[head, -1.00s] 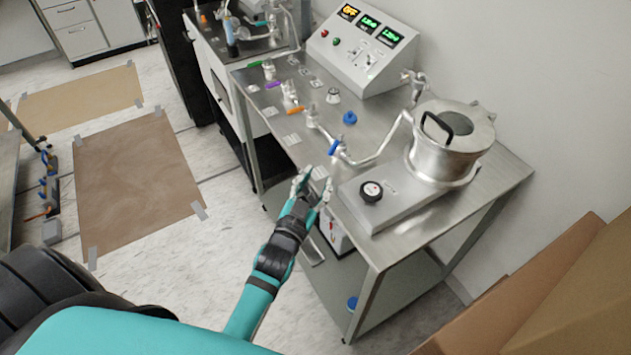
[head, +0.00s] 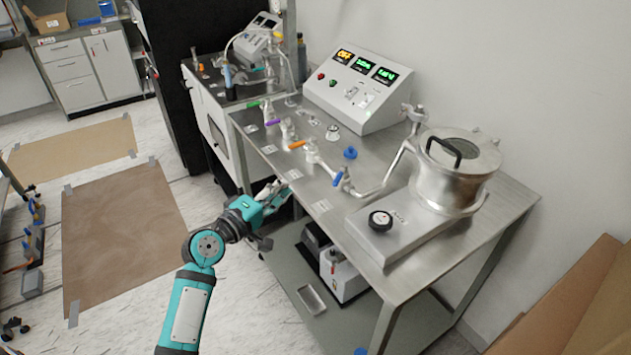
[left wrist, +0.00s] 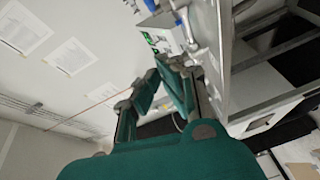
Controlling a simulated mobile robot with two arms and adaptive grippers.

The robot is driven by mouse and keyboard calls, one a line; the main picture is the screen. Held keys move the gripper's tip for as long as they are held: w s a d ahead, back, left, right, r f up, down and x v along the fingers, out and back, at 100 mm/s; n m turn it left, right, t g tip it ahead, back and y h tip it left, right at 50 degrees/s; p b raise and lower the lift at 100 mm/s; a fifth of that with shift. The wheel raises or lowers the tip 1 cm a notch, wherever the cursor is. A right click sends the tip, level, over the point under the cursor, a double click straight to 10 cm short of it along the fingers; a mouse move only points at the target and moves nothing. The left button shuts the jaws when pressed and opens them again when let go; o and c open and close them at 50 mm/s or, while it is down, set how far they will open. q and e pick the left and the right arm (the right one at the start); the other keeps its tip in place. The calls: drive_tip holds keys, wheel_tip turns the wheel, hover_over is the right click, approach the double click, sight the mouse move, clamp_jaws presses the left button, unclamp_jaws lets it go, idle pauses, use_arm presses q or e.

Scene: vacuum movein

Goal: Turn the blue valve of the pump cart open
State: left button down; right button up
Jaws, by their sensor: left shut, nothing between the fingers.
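The pump cart (head: 405,290) is a steel table with a row of valves along its top. The blue valve (head: 338,179) has a short tilted blue lever on the pipe running to the round steel chamber (head: 450,175). My left gripper (head: 284,189) is shut and empty at the cart's near left edge, to the left of the blue valve and apart from it. In the left wrist view its fingers (left wrist: 160,85) stand in front of the cart edge, with blue parts beyond them that I cannot clearly identify. My right gripper is not in view.
Orange (head: 296,145), purple (head: 273,122) and green valve levers line the cart top. A control box (head: 355,90) with lit displays stands behind. A black knob (head: 380,220) sits on the chamber's base. Cardboard (head: 570,300) is at lower right.

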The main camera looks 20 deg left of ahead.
sight(340, 176)
use_arm(q)
drive_tip(key=p+x, duration=0.1)
drive_tip(key=x, duration=0.9)
drive_tip(key=d, duration=0.1)
drive_tip(key=d+p, duration=0.1)
drive_tip(key=d, duration=0.1)
drive_tip(key=shift+s+d+f+p, duration=0.15)
drive_tip(key=shift+s+f+p, duration=0.05)
drive_tip(key=shift+f+p, duration=0.15)
drive_tip(key=shift+s+d, duration=0.1)
drive_tip(key=shift+d, duration=0.25)
drive_tip(key=shift+f, duration=0.1)
